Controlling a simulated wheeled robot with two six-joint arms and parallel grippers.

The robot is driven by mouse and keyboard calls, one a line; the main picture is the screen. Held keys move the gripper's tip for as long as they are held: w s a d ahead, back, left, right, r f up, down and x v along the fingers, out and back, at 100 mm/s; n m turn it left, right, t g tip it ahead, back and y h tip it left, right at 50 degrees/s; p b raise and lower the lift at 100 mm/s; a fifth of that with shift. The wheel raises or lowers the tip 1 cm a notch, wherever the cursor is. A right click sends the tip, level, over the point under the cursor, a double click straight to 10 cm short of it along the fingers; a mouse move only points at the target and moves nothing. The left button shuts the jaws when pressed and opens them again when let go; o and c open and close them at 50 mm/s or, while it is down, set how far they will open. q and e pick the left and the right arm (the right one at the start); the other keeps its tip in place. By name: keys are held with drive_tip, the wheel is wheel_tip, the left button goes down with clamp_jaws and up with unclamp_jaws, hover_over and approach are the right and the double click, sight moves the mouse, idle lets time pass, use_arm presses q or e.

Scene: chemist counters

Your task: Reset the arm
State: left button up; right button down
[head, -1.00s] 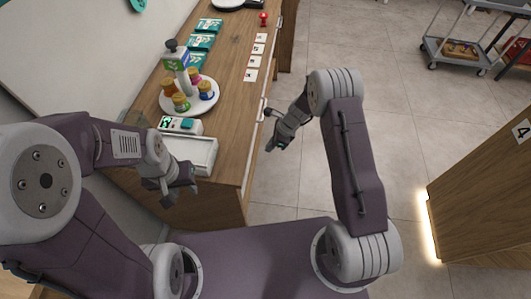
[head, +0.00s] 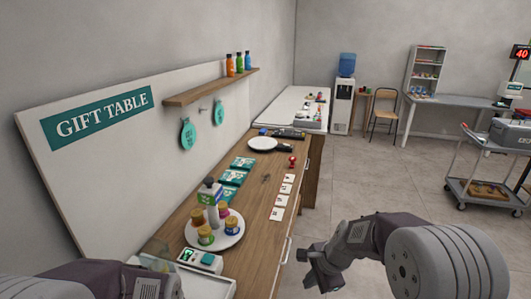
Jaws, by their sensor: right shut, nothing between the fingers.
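My right arm comes in from the lower right in the head view. My right gripper (head: 321,268) is shut and empty. It hangs in front of the drawer side of the wooden gift table, over the floor, apart from the things on the table. My left arm (head: 60,284) shows only in part along the bottom left edge, near the table's near end. The left gripper's fingers are below the frame.
The wooden table (head: 257,222) holds a round white tray (head: 232,239) with several jars and a bottle, teal packets (head: 232,178), white cards (head: 278,213) and a red stamp (head: 292,161). A cart (head: 478,190) stands at right. The floor between is clear.

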drive_tip(key=s+d+f+n+h, duration=0.1)
drive_tip(key=s+d+n, duration=0.1)
drive_tip(key=s+n, duration=0.5)
drive_tip(key=s+d+f+n+g+h, duration=0.1)
drive_tip(key=s+d+n, duration=0.2)
drive_tip(key=s+n, duration=0.4)
drive_tip(key=shift+s+d+n+g+h, duration=0.15)
drive_tip(key=shift+s+n+g+h, duration=0.15)
drive_tip(key=shift+n, duration=0.1)
